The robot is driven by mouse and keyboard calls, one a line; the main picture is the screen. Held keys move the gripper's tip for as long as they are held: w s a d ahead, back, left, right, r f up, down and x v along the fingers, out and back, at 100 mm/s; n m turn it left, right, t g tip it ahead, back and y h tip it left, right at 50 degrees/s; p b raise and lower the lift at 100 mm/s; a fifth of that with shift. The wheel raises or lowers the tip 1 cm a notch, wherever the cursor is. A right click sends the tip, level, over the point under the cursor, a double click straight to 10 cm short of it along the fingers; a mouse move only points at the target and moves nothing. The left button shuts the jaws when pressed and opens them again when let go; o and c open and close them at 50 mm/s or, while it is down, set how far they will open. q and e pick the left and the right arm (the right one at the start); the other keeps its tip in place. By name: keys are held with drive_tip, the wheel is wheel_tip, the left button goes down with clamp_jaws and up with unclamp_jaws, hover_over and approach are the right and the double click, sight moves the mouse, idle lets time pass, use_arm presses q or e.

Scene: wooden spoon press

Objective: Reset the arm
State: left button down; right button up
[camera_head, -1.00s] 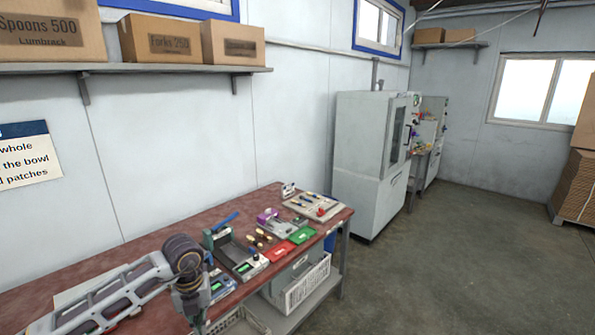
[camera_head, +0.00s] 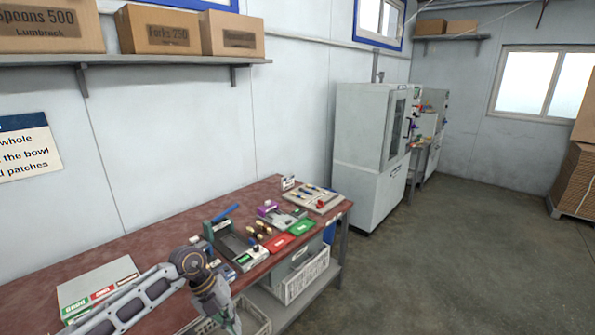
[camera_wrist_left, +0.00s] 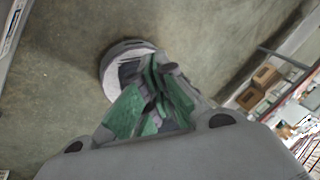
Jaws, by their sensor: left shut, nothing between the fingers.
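My left arm (camera_head: 130,305) comes in from the lower left of the head view, over the front edge of the red-brown workbench (camera_head: 165,236). Its wrist bends down, and my left gripper (camera_head: 232,325) hangs at the bottom edge of the picture, beside the bench front. In the left wrist view the left gripper (camera_wrist_left: 158,85) shows green finger pads drawn together, with nothing between them, above the concrete floor (camera_wrist_left: 60,75). My right arm and gripper are not in view.
The bench carries a green-framed device (camera_head: 235,245), a red tray (camera_head: 279,242), a green tray (camera_head: 302,228) and a tool board (camera_head: 318,199). A white crate (camera_head: 306,276) sits underneath. A grey cabinet (camera_head: 367,160) stands beyond. The floor at right (camera_head: 440,270) is clear.

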use_arm(q)
drive_tip(key=w+d+f+n+t+h, duration=0.7)
drive_tip(key=f+n+h, duration=0.2)
drive_tip(key=f, duration=0.1)
drive_tip(key=s+a+f+n+t+y, duration=0.2)
drive_tip(key=a+f+n+y, duration=0.15)
drive_tip(key=f, duration=0.45)
drive_tip(key=s+a+f+n+t+y, duration=0.2)
drive_tip(key=a+f+n, duration=0.25)
drive_tip(key=f, duration=0.35)
drive_tip(key=s+a+f+n+t+y, duration=0.25)
drive_tip(key=a+f+n, duration=0.2)
drive_tip(key=f, duration=0.35)
drive_tip(key=s+a+f+n+g+y, duration=0.2)
drive_tip(key=s+f+n, duration=0.1)
drive_tip(key=s+f, duration=0.55)
drive_tip(key=s+a+f+n+g+y, duration=0.3)
drive_tip(key=s+f, duration=0.5)
drive_tip(key=s, duration=0.2)
drive_tip(key=s+f+n+g, duration=0.1)
drive_tip(key=s+f+g, duration=0.2)
drive_tip(key=s, duration=1)
drive_tip(key=s+d+f+n+g+y, duration=0.1)
drive_tip(key=s+f+g, duration=0.2)
drive_tip(key=s, duration=1.1)
wheel_tip(320, 180, down, 2)
drive_tip(key=shift+d+f+n, duration=0.15)
drive_tip(key=shift+d+n, duration=0.15)
drive_tip(key=shift+n, duration=0.05)
drive_tip(key=shift+w, duration=0.1)
